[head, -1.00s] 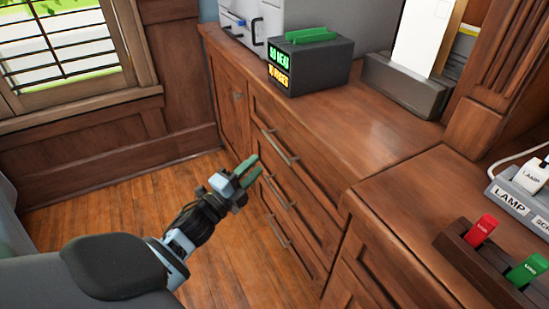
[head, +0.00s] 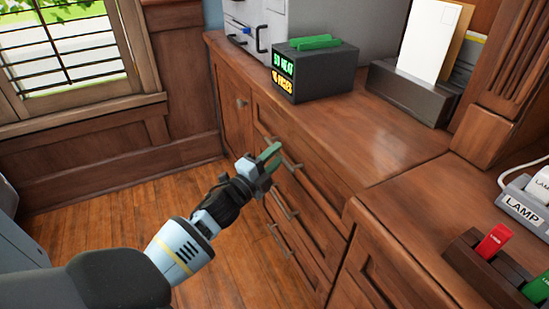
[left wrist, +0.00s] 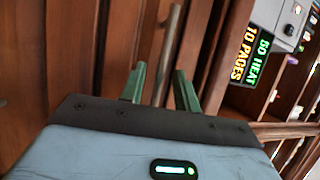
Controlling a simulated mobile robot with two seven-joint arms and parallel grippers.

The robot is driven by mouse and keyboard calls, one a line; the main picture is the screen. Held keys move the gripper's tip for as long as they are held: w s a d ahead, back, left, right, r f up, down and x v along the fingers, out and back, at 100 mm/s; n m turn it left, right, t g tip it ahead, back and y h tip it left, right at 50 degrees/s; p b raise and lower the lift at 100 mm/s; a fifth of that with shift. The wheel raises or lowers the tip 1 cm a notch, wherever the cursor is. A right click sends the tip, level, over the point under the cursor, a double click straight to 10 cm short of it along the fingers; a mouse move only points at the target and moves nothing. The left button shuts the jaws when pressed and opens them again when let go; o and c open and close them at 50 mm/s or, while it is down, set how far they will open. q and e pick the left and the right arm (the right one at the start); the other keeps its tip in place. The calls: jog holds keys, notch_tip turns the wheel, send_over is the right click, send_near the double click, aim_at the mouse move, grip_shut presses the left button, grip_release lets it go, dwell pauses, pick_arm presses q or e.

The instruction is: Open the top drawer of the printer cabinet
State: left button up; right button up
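The printer cabinet (head: 235,65) is brown wood, with a stack of drawers along its front. The top drawer (head: 305,150) looks closed. Its metal bar handle (head: 290,158) is partly behind my left gripper (head: 267,158). In the left wrist view, this gripper (left wrist: 160,72) has its two green fingers apart. A metal bar handle (left wrist: 170,45) lies in line with the gap between them. I cannot tell whether the fingertips reach around it. My right gripper is in neither view.
A black box with lit "50 HEAT" text (head: 315,70) and a pale printer (head: 345,20) stand on the cabinet. Wood floor (head: 120,215) is clear at left.

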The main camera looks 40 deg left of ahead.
pick_arm(q)
grip_shut()
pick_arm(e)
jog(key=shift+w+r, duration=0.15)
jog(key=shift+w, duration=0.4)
pick_arm(q)
jog(key=shift+s, duration=0.15)
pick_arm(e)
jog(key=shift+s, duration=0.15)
